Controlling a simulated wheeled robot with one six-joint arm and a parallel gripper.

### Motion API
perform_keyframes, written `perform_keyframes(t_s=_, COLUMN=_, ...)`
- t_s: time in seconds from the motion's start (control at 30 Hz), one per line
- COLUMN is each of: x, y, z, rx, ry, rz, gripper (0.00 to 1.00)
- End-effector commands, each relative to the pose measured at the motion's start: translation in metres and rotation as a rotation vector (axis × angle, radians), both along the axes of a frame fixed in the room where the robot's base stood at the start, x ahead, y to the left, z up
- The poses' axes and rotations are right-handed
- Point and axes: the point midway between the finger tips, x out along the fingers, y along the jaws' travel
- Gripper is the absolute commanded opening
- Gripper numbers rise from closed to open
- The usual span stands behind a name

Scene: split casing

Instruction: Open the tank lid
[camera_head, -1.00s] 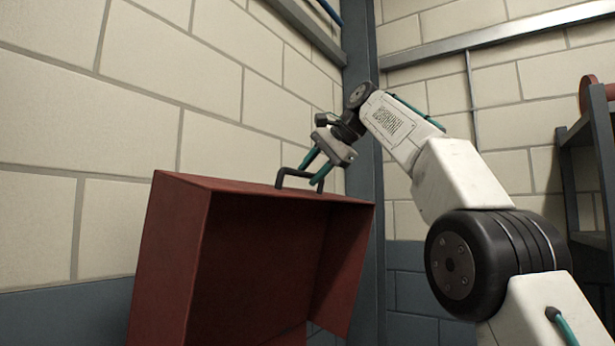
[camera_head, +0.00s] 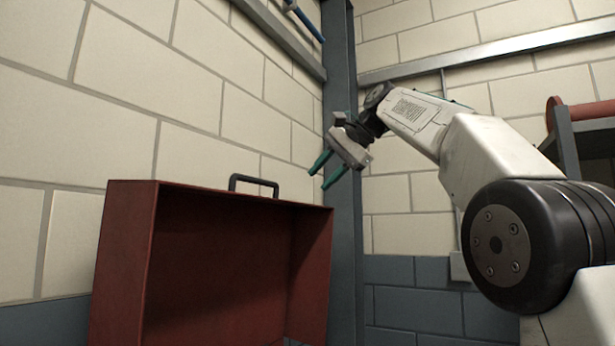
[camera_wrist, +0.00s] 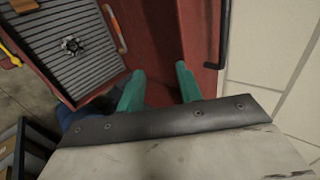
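The tank lid (camera_head: 125,260) is a red, hollow, box-shaped cover in the head view. It stands raised on edge near the wall, its open inside facing me. Its dark handle (camera_head: 255,181) is on the top edge. My gripper (camera_head: 321,175) is right of the handle and apart from it, with green fingers spread and nothing between them. In the wrist view my gripper (camera_wrist: 160,85) also shows its fingers apart, with the red lid (camera_wrist: 150,30) behind them and the dark handle (camera_wrist: 222,35) to their right. The handle's far end is cut off there.
The wrist view shows a grey ribbed surface (camera_wrist: 55,40) framed in red, with a dark metal knob-like part (camera_wrist: 73,46) on it. A brick wall (camera_head: 110,100) and a dark post (camera_head: 342,220) stand behind the lid. A dark shelf (camera_head: 570,150) is at the right.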

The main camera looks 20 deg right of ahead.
Motion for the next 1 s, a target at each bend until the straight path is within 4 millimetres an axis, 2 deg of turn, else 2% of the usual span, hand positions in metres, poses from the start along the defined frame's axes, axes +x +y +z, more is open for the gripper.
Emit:
perform_keyframes(t_s=0.1, x=-0.016, y=-0.017, z=0.0, rx=0.0, ry=0.001, rz=-0.003, gripper=0.35)
perform_keyframes(t_s=0.3, x=-0.03, y=-0.03, z=0.0, rx=0.0, ry=0.0, rz=-0.002, gripper=0.35)
perform_keyframes(t_s=1.0, x=-0.031, y=-0.032, z=0.0, rx=-0.018, ry=-0.022, rz=0.019, gripper=0.35)
